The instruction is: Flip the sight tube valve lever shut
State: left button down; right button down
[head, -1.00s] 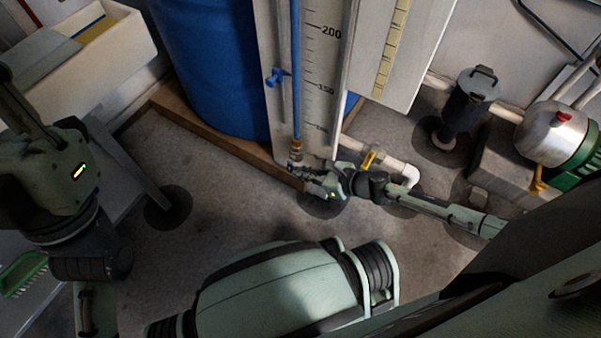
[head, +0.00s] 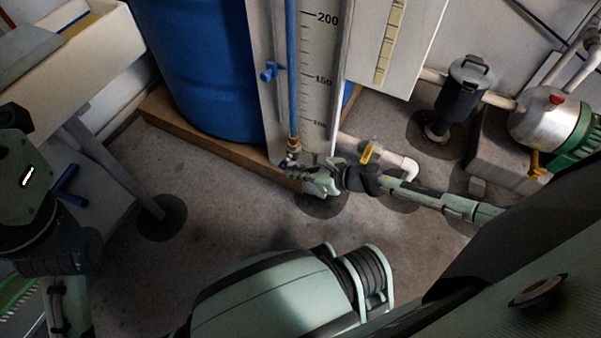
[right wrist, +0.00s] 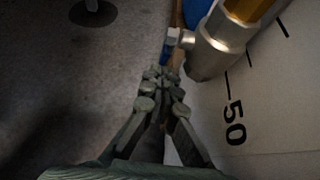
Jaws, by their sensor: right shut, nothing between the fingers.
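The blue sight tube (head: 292,70) runs down the white graduated board (head: 322,100) to a brass fitting (head: 294,142) at its foot. In the right wrist view, the silver valve body (right wrist: 212,48) stands at upper right, with a small blue lever (right wrist: 166,54) beside it. My right gripper (head: 292,166) is at the foot of the board, just below the fitting. In the wrist view its fingers (right wrist: 158,82) are shut and empty, their tips close below the lever; contact cannot be told.
A blue barrel (head: 200,70) stands on a wooden base (head: 205,145) behind. A white pipe with a yellow valve handle (head: 371,151) lies right of the board. A dark canister (head: 462,90) and a green-silver pump (head: 550,125) stand farther right. Open floor lies in front.

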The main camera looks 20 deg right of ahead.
jog(key=shift+w+a+f, duration=0.1)
jog(key=shift+w+a, duration=0.2)
jog(key=shift+w, duration=0.1)
dwell(0.4)
jog(key=shift+f, duration=0.1)
dwell(0.8)
